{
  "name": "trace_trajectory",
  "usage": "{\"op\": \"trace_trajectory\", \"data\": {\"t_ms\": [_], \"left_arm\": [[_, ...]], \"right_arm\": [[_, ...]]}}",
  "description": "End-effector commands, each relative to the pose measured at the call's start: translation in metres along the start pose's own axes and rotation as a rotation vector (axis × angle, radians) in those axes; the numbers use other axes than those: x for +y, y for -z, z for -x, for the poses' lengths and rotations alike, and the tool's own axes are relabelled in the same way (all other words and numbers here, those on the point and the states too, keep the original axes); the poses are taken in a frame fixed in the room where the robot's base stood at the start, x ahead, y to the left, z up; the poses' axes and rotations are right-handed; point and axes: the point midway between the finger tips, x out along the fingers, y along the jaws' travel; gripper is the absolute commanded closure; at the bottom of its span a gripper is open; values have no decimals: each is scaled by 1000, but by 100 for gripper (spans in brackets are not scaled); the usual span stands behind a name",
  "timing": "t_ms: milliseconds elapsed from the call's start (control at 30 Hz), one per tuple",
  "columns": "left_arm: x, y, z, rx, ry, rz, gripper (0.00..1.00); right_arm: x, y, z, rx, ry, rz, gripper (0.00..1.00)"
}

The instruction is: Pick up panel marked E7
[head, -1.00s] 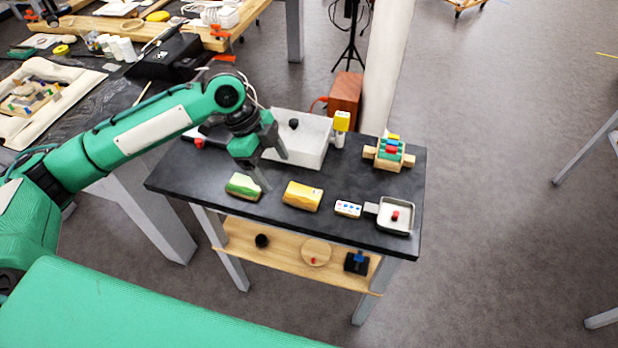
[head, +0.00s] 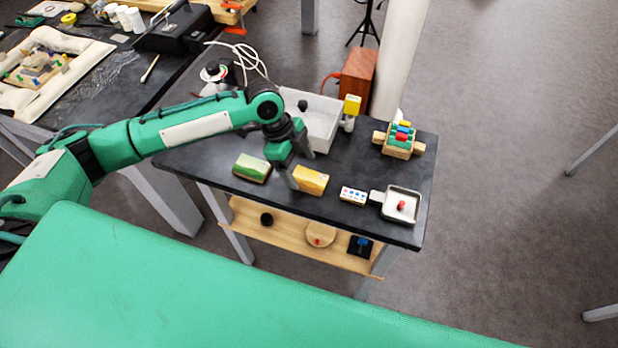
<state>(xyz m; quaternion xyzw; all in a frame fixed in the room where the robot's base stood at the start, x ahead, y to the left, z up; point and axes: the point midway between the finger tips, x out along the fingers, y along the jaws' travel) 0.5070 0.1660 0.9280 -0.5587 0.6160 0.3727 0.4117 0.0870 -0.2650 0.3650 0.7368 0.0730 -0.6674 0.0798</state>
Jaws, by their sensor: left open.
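Two painted block-like panels lie on the dark table: a green and cream one (head: 252,167) and a yellow one (head: 310,180). A small white piece with coloured dots (head: 353,196) lies to their right. I cannot read an E7 mark on any of them. My left gripper (head: 300,169) is open and empty, pointing down by the yellow panel's upper left edge. One finger overlaps that panel's left end in the picture; I cannot tell whether they touch. My right gripper is not in view.
A white bin (head: 321,122) stands behind the gripper, with a yellow-topped post (head: 350,110) beside it. A grey tray (head: 401,205) with a red knob is at the right front. A wooden holder with coloured pieces (head: 400,141) is at the back right.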

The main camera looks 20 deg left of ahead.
Motion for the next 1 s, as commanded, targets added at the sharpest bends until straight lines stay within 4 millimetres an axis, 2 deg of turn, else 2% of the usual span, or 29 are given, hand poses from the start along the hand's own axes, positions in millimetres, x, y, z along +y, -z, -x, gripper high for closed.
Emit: {"op": "trace_trajectory", "data": {"t_ms": [33,200,500,567,767,1000], "left_arm": [[0,0,-6,-1,-3,2,22],[-1,-1,-30,0,-1,1,22],[0,-2,-36,-1,0,0,22],[0,-2,-36,-1,0,0,32],[-1,-2,-36,-1,0,0,70],[-1,-2,-35,-1,0,0,71]], "right_arm": [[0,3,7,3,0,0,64],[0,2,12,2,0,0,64],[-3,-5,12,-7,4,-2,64],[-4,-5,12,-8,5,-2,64],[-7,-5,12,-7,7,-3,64],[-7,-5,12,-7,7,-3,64]]}}
